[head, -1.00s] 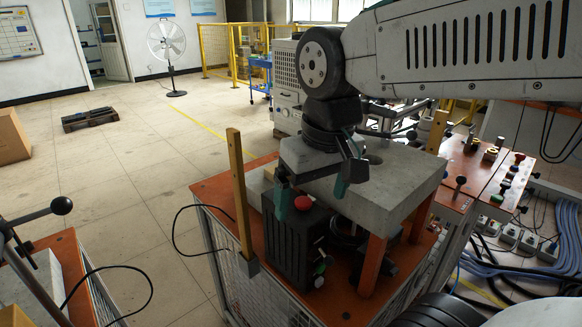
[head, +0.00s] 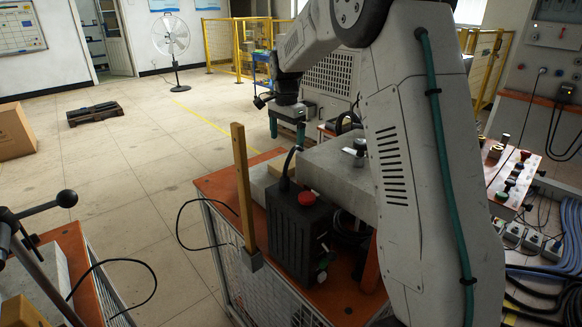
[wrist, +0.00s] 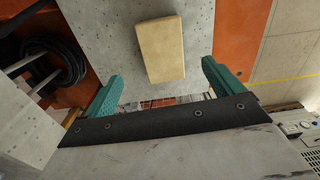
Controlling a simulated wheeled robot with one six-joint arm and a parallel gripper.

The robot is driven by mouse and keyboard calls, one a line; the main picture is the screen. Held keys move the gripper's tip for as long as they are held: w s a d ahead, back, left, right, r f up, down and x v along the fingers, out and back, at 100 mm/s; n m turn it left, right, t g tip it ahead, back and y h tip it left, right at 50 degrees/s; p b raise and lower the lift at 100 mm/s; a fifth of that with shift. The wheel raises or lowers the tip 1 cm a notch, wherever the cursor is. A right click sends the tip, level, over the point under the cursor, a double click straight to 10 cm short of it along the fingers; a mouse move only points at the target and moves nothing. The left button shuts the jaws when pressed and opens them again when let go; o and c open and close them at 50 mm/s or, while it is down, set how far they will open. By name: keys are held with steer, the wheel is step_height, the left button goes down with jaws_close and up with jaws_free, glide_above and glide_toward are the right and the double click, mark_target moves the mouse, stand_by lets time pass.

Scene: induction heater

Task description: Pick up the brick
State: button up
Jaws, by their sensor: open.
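The brick (wrist: 160,50) is a pale yellow block lying on a grey concrete slab (wrist: 205,25) in the wrist view. My gripper (wrist: 163,86) is open, with one green finger toward each side of the brick in the picture. The brick lies beyond the fingertips, apart from them, and nothing is held. In the head view my gripper (head: 287,128) hangs above and behind the cart, fingers down. A tan block there, likely the brick (head: 278,166), is partly hidden behind a black box.
The black box (head: 297,232) with a red button and an upright wooden post (head: 242,190) stand on the orange cart top (head: 215,183). A raised concrete block (head: 335,172) is beside them, partly behind my arm. A black coil (wrist: 55,62) lies left of the slab.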

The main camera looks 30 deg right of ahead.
mark_target(288, 162)
steer(key=f, duration=0.1)
steer(key=d+f, duration=0.1)
steer(key=f, duration=0.1)
steer(key=shift+w+m, duration=0.2)
steer(key=shift+m, duration=0.1)
step_height(288, 162, down, 6)
steer(key=shift+w+a+r, duration=0.1)
steer(key=shift+w+r, duration=0.05)
steer(key=c, duration=1.2)
